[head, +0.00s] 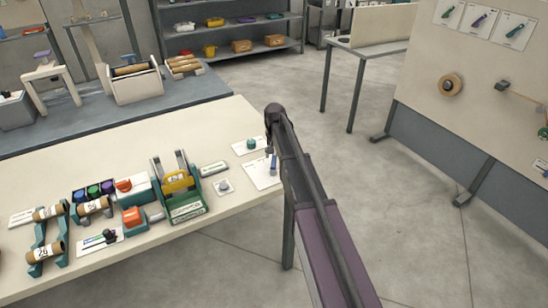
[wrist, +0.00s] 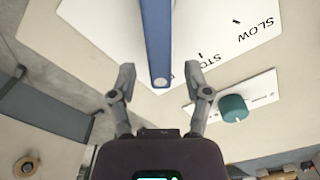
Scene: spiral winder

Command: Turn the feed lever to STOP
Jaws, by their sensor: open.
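The feed lever is a blue bar (wrist: 156,40) in the wrist view, running down from the top edge to a rounded end with a pale disc. It crosses a white dial plate (wrist: 100,30) printed with STOP and SLOW, both to the right of the lever. The STOP lettering is partly covered by a finger. My gripper (wrist: 160,78) is open, one finger on each side of the lever's end with visible gaps. Whether the fingers are level with the lever is unclear. In the head view the blue lever (head: 273,166) is small, beside my arm's end.
A teal knob (wrist: 233,107) on a white card stands right of my gripper in the wrist view. In the head view, a green holder with a yellow part (head: 177,182) and several other items fill the bench's left. The floor (head: 420,240) on the right is mostly clear.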

